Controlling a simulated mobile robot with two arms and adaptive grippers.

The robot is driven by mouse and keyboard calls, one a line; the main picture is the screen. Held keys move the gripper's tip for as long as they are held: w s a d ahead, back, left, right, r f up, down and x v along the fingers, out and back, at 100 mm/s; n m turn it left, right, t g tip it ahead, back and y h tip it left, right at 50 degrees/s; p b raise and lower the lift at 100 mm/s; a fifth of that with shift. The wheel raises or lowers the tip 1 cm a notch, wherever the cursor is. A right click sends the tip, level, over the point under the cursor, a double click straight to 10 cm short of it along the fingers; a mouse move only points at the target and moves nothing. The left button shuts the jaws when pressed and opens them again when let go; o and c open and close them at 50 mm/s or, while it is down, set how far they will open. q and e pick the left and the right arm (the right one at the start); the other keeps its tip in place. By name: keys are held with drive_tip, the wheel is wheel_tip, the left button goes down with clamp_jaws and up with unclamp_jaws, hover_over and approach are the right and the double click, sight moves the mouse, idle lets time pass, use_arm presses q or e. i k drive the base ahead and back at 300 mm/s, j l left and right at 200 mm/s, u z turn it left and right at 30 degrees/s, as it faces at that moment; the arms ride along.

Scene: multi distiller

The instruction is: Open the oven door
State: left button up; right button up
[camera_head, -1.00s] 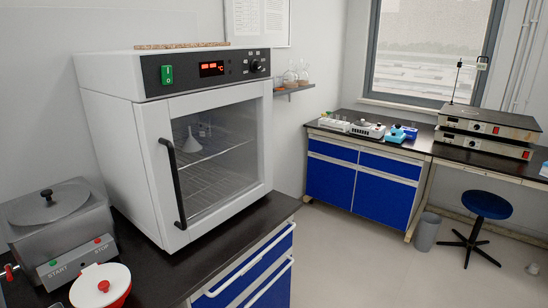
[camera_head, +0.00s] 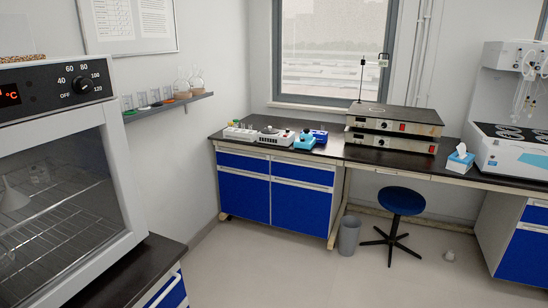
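The white oven (camera_head: 125,180) stands at the left edge of the head view, cut off by the frame. The door handle is out of view now. The black control panel (camera_head: 60,84) with a dial and a red display shows at the top of the oven. Neither of my grippers is in view.
The oven's dark bench (camera_head: 125,272) is at lower left. A blue-fronted bench (camera_head: 245,190) with small devices stands at the back. A blue stool (camera_head: 402,201) and grey bin (camera_head: 349,235) stand before it. The floor (camera_head: 290,275) in front is clear.

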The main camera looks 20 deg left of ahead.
sight(71, 207)
drive_tip(key=i+l+u, duration=0.15)
drive_tip(key=u, duration=0.3)
drive_tip(key=l+u, duration=0.3)
drive_tip(key=u, duration=0.15)
drive_tip(key=i+l+u, duration=0.1)
drive_tip(key=l+u, duration=0.25)
drive_tip(key=u, duration=0.15)
